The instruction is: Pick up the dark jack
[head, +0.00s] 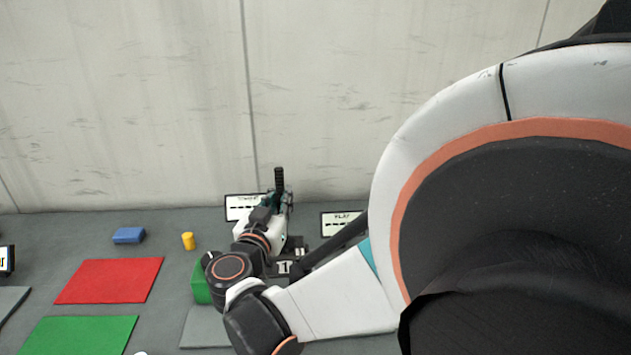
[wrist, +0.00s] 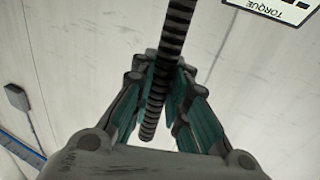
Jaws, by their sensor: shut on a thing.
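The dark jack shows in the wrist view as a ribbed dark screw (wrist: 175,40) running between my fingers. In the head view its top (head: 279,178) stands upright against the pale wall, above my gripper (head: 284,198). My gripper, with teal finger pads, is closed around the screw in the wrist view (wrist: 164,85). The lower part of the jack is hidden by my wrist and fingers, so I cannot tell whether it touches the surface.
A sign reading TORQUE (wrist: 278,10) is near. A green block (head: 200,284) and a dark object (head: 293,248) sit close to my arm. A blue block (head: 129,235), yellow cylinder (head: 188,241), red mat (head: 110,281) and green mat (head: 78,335) lie left. The wall is close behind.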

